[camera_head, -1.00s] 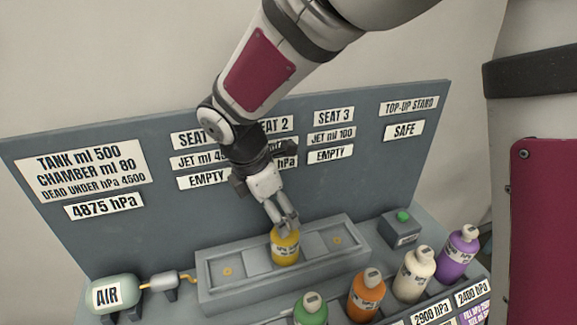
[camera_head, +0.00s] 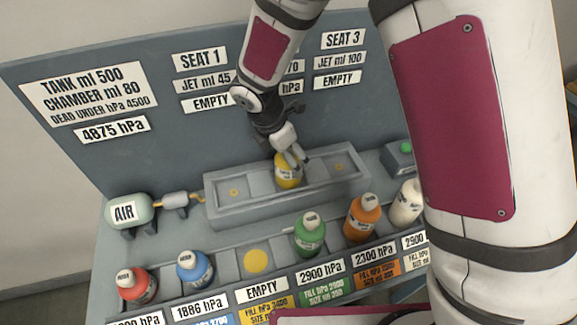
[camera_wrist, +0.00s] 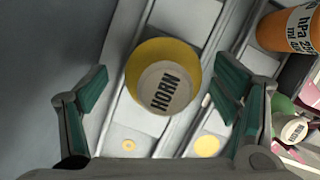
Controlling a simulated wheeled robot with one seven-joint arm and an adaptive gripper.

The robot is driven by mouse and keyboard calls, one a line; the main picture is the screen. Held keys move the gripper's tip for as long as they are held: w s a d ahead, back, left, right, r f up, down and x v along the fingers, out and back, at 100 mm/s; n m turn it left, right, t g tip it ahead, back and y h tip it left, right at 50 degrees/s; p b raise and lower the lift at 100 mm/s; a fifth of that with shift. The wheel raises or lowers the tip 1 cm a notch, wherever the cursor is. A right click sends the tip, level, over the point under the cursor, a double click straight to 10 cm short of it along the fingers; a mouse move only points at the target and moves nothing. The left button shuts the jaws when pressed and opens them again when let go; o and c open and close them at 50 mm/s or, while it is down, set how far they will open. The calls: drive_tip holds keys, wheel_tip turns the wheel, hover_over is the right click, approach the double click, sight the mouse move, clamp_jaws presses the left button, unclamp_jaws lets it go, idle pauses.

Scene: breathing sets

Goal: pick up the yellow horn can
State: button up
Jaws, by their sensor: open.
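The yellow horn can (camera_head: 288,175) stands upright in the middle seat of the grey seat block. In the wrist view the can (camera_wrist: 185,60) shows its pale top with the word HORN. My gripper (camera_head: 293,156) is right above the can in the head view, its fingers overlapping the can's top. In the wrist view my gripper (camera_wrist: 160,95) is open, with one finger to the left and one to the right of the can, and gaps show on both sides. How far down the fingers reach beside the can is hard to tell.
The seat block (camera_head: 232,214) has empty seats either side. In front stands a rack with red (camera_head: 136,285), blue (camera_head: 193,268), green (camera_head: 309,236), orange (camera_head: 362,218) and white (camera_head: 406,203) cans, and an empty yellow-marked place (camera_head: 256,261). An air tank (camera_head: 133,211) is left. A labelled panel (camera_head: 150,75) rises behind.

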drive_tip(key=shift+p+x, duration=0.35)
drive_tip(key=shift+x, duration=1.45)
drive_tip(key=shift+d, duration=0.2)
drive_tip(key=shift+c, duration=0.5)
drive_tip(key=shift+r, duration=0.1)
drive_tip(key=c, duration=1.3)
